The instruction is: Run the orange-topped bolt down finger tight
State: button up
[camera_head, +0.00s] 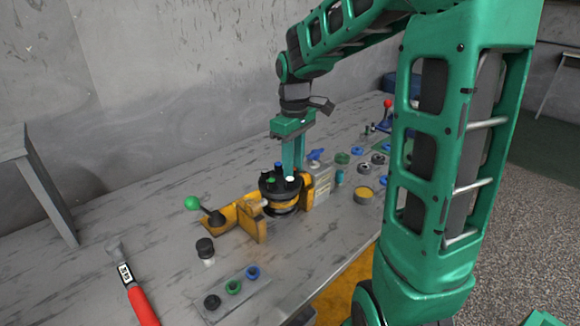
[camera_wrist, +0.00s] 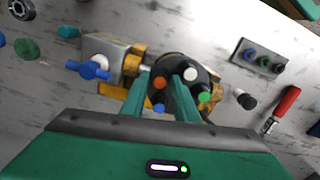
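The orange-topped bolt (camera_wrist: 160,83) stands in the top of the dark round motor (camera_wrist: 176,60), among bolts with black, white (camera_wrist: 190,74), green (camera_wrist: 204,97) and blue (camera_wrist: 159,108) tops. In the wrist view my gripper (camera_wrist: 161,76) points down at the motor, one finger on each side of the orange top. Gaps show between the top and both fingers, so it looks open and not clamped. In the head view my gripper (camera_head: 292,170) is over the back of the motor (camera_head: 281,190), and its fingers hide the orange top.
The motor sits in a yellow fixture (camera_head: 252,222) with a green-knobbed lever (camera_head: 192,203). A black-capped part (camera_head: 206,250) and a strip of coloured rings (camera_head: 233,287) are in front. A red-handled tool (camera_head: 141,305) lies at the left. Several rings and parts crowd the right.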

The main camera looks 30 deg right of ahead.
jog(key=c, duration=0.6)
jog(key=shift+m, duration=2.1)
jog(key=shift+m, duration=2)
jog(key=shift+m, duration=1.7)
